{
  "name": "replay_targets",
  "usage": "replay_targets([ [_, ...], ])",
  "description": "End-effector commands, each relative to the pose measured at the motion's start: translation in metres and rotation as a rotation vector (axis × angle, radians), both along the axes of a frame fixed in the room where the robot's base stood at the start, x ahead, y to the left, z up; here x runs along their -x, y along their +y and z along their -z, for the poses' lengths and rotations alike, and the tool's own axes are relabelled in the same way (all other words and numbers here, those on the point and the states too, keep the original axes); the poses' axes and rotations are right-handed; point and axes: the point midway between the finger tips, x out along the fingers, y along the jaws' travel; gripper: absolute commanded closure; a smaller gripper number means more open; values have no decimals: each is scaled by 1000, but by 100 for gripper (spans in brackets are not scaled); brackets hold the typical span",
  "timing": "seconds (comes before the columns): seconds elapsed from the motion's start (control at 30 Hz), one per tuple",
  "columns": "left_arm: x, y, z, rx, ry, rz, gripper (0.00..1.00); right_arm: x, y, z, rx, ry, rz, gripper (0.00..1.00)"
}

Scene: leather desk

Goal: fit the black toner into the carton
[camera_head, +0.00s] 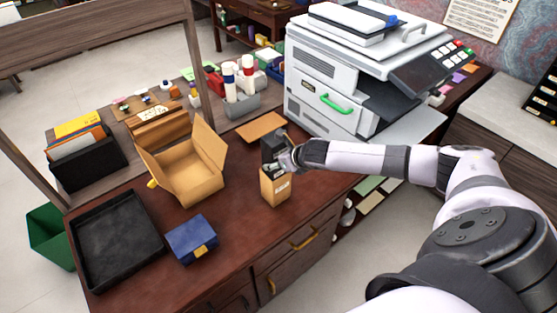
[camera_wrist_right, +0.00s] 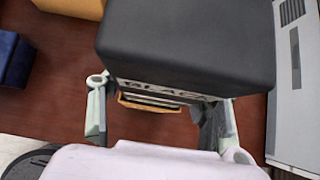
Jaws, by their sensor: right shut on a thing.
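The black toner (camera_head: 272,146) is a dark block held upright by my right gripper (camera_head: 286,160). In the right wrist view the toner (camera_wrist_right: 185,45) fills the top middle, with a pale "BLACK" label low on its near face. The fingers of my right gripper (camera_wrist_right: 160,118) stand either side of it. The small tan carton (camera_head: 275,190) stands upright on the desk directly below the toner. Its opening is largely hidden by the toner and gripper, so I cannot tell whether the toner's bottom is inside. My left gripper is not in view.
A larger open cardboard box (camera_head: 185,183) stands left of the carton. A blue box (camera_head: 191,240) and a black tray (camera_head: 118,240) lie nearer the front left. A flat brown sheet (camera_head: 262,128) lies behind the toner. A printer (camera_head: 340,85) stands at the back right.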

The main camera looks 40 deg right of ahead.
Motion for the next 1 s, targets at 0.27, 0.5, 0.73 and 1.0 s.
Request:
replay_targets([
  [0.27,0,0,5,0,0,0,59,-1,0,7,0,-3,-1,88],
  [0.5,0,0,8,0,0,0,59,-1,1,13,-2,-3,-1,88],
  [0.73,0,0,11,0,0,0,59,-1,1,18,-1,-3,-1,88],
  [1.0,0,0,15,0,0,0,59,-1,0,25,-2,-2,0,88],
])
